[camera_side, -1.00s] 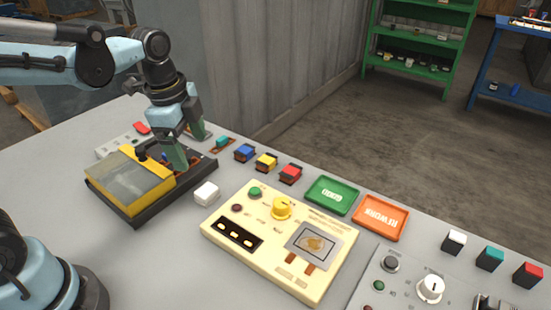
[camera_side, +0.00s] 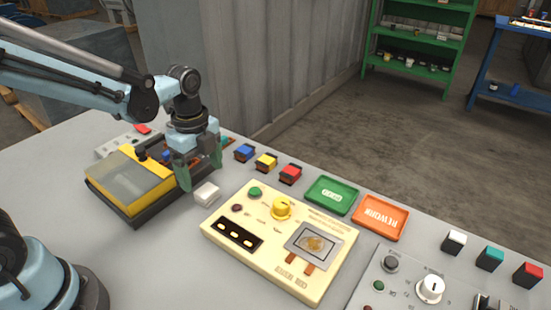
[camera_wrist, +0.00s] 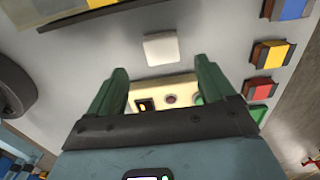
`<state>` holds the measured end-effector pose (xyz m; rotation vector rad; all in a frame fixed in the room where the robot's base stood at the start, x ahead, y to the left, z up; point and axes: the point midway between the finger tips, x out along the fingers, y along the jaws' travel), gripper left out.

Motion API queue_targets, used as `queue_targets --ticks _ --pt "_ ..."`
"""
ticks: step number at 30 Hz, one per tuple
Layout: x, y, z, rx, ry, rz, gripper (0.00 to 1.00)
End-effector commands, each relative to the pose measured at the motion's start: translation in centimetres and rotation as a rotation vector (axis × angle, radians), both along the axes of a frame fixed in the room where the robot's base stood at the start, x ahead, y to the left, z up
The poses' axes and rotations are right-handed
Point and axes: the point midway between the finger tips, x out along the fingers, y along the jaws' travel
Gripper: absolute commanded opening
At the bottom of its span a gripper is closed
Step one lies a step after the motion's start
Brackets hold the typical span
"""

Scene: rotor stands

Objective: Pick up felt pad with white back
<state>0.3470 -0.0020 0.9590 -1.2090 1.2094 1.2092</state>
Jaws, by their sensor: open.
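A small white block (camera_side: 206,193) lies on the grey table between the black tray and the cream panel. It also shows in the wrist view (camera_wrist: 160,48), just beyond the fingertips and roughly centred between them. Its underside is hidden, so I cannot tell whether it has felt. Another white-topped block (camera_side: 454,241) with a dark lower part stands at the far right. My gripper (camera_side: 200,174) is open and empty, pointing down above the table near the nearer white block. Its two green fingers (camera_wrist: 160,72) are spread apart in the wrist view.
The black tray (camera_side: 139,214) with a yellow-framed box is left of my gripper. The cream panel (camera_side: 225,218) with its yellow knob is to the right. Blue (camera_side: 244,152), yellow (camera_side: 266,162) and red (camera_side: 290,173) blocks stand behind. Green (camera_side: 331,195) and orange (camera_side: 380,217) trays follow.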

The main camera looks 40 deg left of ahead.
Motion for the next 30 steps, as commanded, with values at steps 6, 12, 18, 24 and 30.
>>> queue_targets --ticks 6,12,18,24,30 --pt "0.2 0.1 -1.5 0.000 0.000 0.001 0.83" --pt "0.4 0.2 -4.0 0.000 -0.002 0.000 0.83" --pt "0.3 0.2 -5.2 0.001 -0.004 0.001 0.83" --pt "0.3 0.2 -5.3 0.001 -0.004 0.001 0.83" --pt "0.3 0.2 -5.3 0.001 -0.004 0.001 0.58"
